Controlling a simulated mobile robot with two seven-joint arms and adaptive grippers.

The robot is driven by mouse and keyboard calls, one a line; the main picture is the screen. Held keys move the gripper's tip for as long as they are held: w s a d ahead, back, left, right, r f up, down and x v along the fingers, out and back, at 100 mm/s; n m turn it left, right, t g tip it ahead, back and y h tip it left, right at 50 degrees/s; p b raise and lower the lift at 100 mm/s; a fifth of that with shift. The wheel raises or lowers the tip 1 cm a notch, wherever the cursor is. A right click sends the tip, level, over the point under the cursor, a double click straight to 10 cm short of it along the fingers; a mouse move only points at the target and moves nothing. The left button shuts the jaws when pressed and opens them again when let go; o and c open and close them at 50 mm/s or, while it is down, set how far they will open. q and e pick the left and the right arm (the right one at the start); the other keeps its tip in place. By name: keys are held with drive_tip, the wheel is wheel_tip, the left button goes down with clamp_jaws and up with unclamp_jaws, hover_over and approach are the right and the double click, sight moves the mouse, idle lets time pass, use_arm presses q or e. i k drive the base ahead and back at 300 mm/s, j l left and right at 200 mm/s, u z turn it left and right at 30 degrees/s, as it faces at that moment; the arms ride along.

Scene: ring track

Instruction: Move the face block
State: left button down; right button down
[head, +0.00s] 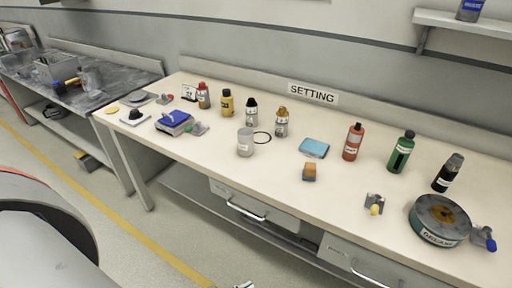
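A small orange-brown block (309,172), the one I take for the face block, sits on the pale bench top (270,172), near the middle and close to the front edge. It stands just in front of a light blue pad (314,148), apart from it. Nothing holds it. I cannot make out any markings on its faces. Neither of my grippers shows clearly. A tiny pale piece at the bottom edge of the head view is too cut off to identify.
Several bottles stand along the back, including red (353,142) and green (401,152) ones. A grey cup (245,142) stands left of the block. A round labelled tin (439,219) and a small clamp-like part (374,204) are at right. Bench top around the block is clear.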

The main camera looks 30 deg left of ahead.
sight(245, 134)
drive_tip(key=l+u, duration=0.25)
drive_tip(key=u, duration=0.15)
drive_tip(key=i+l+u, duration=0.1)
drive_tip(key=l+u, duration=0.2)
drive_tip(key=u, duration=0.15)
